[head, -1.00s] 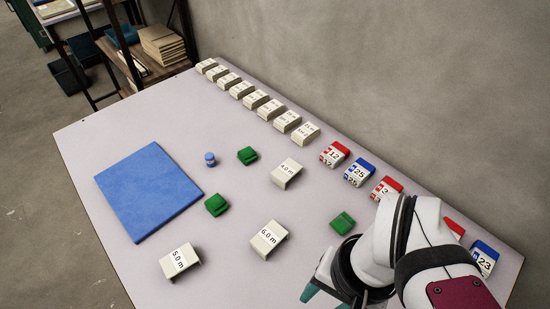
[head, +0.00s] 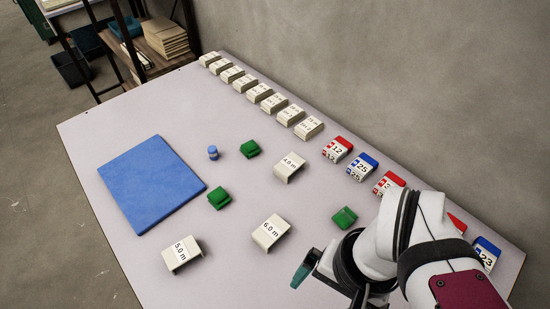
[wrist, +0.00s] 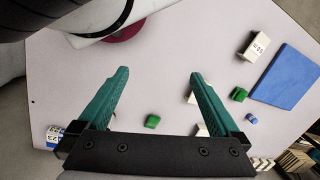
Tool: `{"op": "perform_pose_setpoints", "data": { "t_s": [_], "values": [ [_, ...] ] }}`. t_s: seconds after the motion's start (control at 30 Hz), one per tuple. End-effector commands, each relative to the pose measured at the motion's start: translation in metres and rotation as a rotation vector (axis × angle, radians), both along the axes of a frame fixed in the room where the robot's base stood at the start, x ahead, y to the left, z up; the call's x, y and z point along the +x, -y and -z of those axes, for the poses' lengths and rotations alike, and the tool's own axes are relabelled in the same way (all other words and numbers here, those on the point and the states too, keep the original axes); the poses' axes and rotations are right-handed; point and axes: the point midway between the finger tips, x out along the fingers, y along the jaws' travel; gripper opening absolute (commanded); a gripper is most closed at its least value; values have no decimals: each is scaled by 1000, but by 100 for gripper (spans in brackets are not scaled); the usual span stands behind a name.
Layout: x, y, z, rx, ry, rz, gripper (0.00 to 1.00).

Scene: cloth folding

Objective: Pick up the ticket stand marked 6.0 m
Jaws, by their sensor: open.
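The ticket stand marked 6.0 m (head: 270,232) is a cream block with a white label, on the table in the middle front of the head view. In the wrist view it seems mostly hidden behind the right finger, with only a pale sliver (wrist: 191,98) showing. My gripper (wrist: 159,73) has two green fingers spread apart with nothing between them. In the head view one green finger (head: 303,273) shows to the right of and nearer than the 6.0 m stand, apart from it.
The 5.0 m stand (head: 181,255) is to the left and the 4.0 m stand (head: 289,167) behind. Green blocks (head: 345,218) lie around. A blue mat (head: 151,184) and small blue piece (head: 213,153) are at left. Cream, red and blue stands line the wall.

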Motion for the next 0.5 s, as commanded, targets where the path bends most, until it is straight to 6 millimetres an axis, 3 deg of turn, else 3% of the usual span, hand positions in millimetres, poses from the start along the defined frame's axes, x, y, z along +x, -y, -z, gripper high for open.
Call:
{"op": "perform_pose_setpoints", "data": {
  "t_s": [0.17, 0.27, 0.37, 0.5],
  "values": [
    [0, 0, 0, 0, 0, 0, 100],
    [16, -2, -3, -14, -11, 13, 100],
    [69, -14, -3, -62, -28, 68, 100],
    [151, -55, 21, -127, -20, 160, 100]
  ]
}}
